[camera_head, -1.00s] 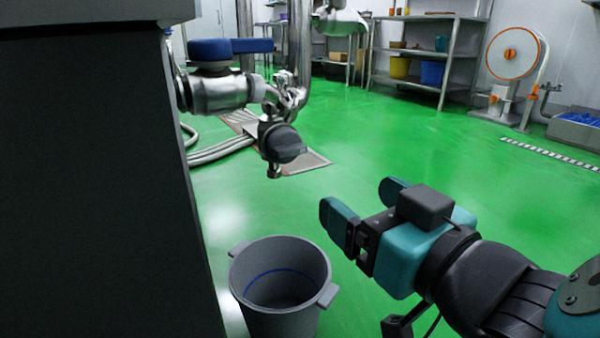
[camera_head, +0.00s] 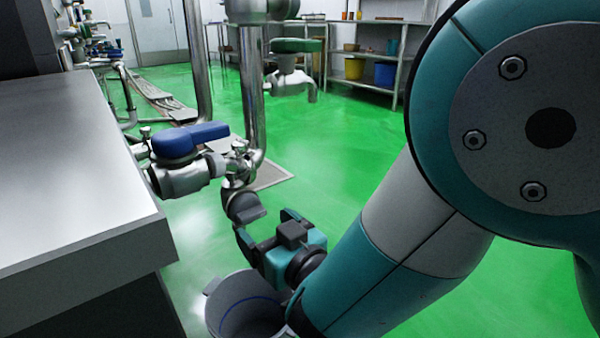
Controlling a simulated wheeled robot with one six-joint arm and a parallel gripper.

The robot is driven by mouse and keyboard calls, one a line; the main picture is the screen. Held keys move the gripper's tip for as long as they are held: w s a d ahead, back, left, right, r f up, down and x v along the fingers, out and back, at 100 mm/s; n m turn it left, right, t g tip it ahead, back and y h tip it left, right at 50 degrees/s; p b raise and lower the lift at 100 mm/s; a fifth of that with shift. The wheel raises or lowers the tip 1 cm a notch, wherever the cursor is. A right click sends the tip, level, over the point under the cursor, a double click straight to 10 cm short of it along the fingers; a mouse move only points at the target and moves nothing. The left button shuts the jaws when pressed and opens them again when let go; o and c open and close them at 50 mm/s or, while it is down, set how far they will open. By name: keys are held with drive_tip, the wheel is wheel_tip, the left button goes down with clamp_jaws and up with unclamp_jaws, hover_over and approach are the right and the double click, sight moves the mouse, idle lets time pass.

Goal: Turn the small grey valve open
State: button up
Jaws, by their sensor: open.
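The small grey valve (camera_head: 243,207) hangs from the steel pipe fitting, low and left of the middle of the head view, with its dark grey handle facing right. My gripper (camera_head: 264,224) is just below and to the right of it. I cannot tell whether a finger touches the valve.
A larger valve with a blue lever (camera_head: 187,141) sits just above left. A steel counter (camera_head: 75,170) fills the left side. A grey bucket (camera_head: 222,310) stands below, partly hidden by my arm. A green-handled tap (camera_head: 292,82) is behind. Green floor is open beyond.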

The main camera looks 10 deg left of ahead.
sight(255, 216)
drive_tip(key=shift+r+p+x, duration=0.15)
drive_tip(key=shift+p+x, duration=0.85)
drive_tip(key=shift+p, duration=0.55)
drive_tip(key=shift+r+p+x, duration=0.2)
drive_tip(key=shift+p+x, duration=0.75)
drive_tip(key=shift+p, duration=0.6)
drive_tip(key=shift+w+a+f+p, duration=0.2)
drive_tip(key=shift+w+a+p, duration=0.2)
drive_tip(key=shift+p, duration=0.55)
drive_tip(key=shift+a+f, duration=0.1)
drive_tip(key=shift+f, duration=0.05)
drive_tip(key=c, duration=0.8)
